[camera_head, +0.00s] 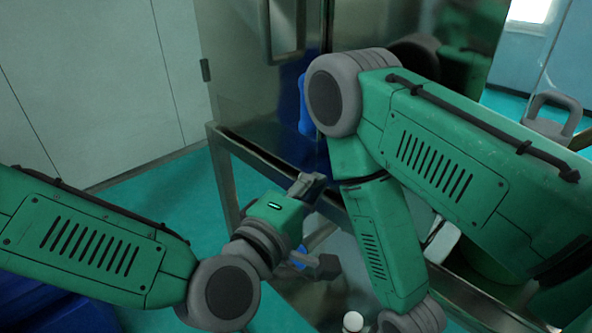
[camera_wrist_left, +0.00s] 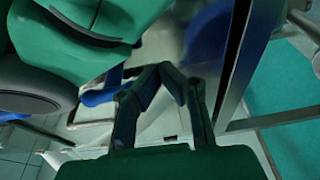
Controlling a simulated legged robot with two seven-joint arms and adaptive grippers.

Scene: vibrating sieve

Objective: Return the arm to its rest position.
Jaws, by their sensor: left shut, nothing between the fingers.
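My left arm comes in from the left in the head view, and its gripper (camera_head: 311,186) is near the middle of the picture, in front of the metal frame. In the left wrist view the two dark fingers of this gripper (camera_wrist_left: 168,70) meet at their tips, with nothing between them. The gripper is shut and empty. My right arm comes in from the right and its forearm hangs down to the bottom edge; its gripper is out of view. Part of my right arm shows close by at the upper left of the left wrist view.
A metal frame (camera_head: 222,180) stands close to my left gripper, and its bars also show in the left wrist view (camera_wrist_left: 236,62). A steel cabinet (camera_head: 235,90) stands behind. A small white round thing (camera_head: 352,321) is at the bottom. Open green floor (camera_head: 165,205) lies left of the frame.

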